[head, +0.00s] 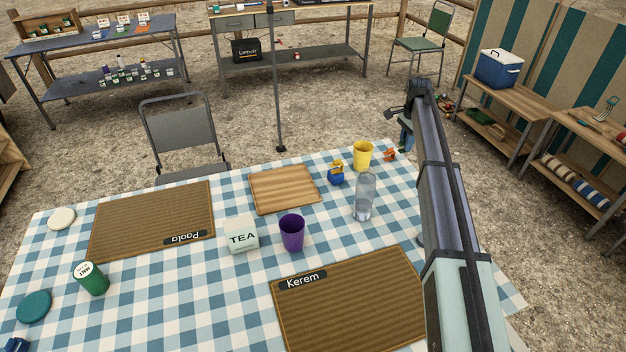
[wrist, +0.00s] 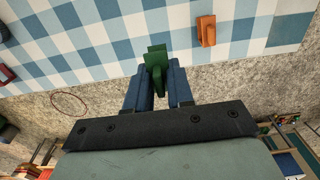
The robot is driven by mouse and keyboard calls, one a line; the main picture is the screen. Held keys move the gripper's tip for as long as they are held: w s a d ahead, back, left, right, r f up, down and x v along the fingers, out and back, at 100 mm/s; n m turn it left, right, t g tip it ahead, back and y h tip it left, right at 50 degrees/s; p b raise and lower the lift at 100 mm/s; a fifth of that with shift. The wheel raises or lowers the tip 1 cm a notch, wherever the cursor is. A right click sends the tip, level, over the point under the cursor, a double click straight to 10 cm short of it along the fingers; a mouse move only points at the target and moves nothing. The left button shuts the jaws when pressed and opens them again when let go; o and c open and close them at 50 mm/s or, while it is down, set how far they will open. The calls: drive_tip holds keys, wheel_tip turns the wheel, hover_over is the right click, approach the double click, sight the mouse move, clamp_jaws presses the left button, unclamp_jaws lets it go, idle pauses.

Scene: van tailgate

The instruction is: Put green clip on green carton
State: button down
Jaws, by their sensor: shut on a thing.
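My gripper (wrist: 155,88) has its blue fingers shut on a green clip (wrist: 157,56), which sticks out past the fingertips in the wrist view. In the head view my gripper (head: 405,138) is at the far right edge of the checked table, beside an orange clip (head: 390,155). The orange clip (wrist: 206,30) also shows in the wrist view, apart from the fingers. A green container (head: 94,283) with a white lettered top stands at the table's left; it looks round, and I cannot tell whether it is the green carton. I make out no other green carton on the table.
A yellow cup (head: 363,155), a blue item with yellow on it (head: 336,175), a clear bottle (head: 364,198), a purple cup (head: 292,234) and a TEA box (head: 241,236) stand mid-table. A wooden board (head: 284,188) and two brown mats lie flat. A chair (head: 183,135) stands behind.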

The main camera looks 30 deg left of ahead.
drive_tip(key=s+a+r, duration=0.4)
drive_tip(key=s+a, duration=0.9)
drive_tip(key=a, duration=0.1)
wheel_tip(320, 180, up, 7)
hover_over(240, 222)
drive_tip(key=shift+d+f, duration=0.1)
drive_tip(key=shift+f, duration=4.75)
drive_tip(key=shift+f, duration=0.1)
drive_tip(key=c, duration=1)
unclamp_jaws()
wheel_tip(240, 222, up, 12)
drive_tip(key=shift+r, duration=0.1)
